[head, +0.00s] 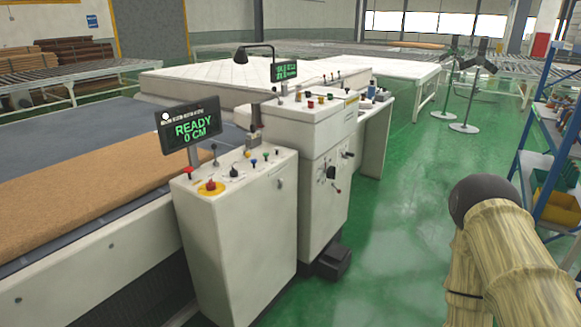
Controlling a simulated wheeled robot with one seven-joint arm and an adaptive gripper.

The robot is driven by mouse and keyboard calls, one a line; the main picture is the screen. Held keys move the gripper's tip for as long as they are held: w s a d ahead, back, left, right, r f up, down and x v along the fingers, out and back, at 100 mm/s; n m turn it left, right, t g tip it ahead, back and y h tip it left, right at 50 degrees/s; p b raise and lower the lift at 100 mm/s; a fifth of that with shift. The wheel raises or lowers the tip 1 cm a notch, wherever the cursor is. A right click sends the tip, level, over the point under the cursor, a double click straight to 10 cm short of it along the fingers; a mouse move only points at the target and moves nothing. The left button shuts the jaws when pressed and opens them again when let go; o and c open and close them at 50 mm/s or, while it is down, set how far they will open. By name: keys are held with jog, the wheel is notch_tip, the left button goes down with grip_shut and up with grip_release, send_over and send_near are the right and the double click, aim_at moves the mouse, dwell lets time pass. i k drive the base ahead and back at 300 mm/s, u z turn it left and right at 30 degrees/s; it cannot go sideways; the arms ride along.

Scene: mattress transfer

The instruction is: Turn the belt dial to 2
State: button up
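The near control console (236,230) is a cream cabinet beside the conveyor. Its sloped top holds a dark round knob (234,173) on a pale plate, which may be the belt dial; its markings are too small to read. A red button on a yellow base (211,187), a lever and several small coloured buttons sit around it. The screen (191,125) above reads "READY 0 CM" in green. What looks like part of my arm shows at the lower right, apart from the console. My gripper is not in view.
A brown mattress slab (85,200) lies on the belt at left. A second cream console (318,150) with its own screen (285,71) stands behind the near one. A blue shelf rack (545,150) stands at right. The green floor (400,240) between is clear.

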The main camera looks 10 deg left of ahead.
aim_at(234, 173)
jog(key=z, duration=0.65)
jog(key=i, duration=0.95)
jog(key=u, duration=2)
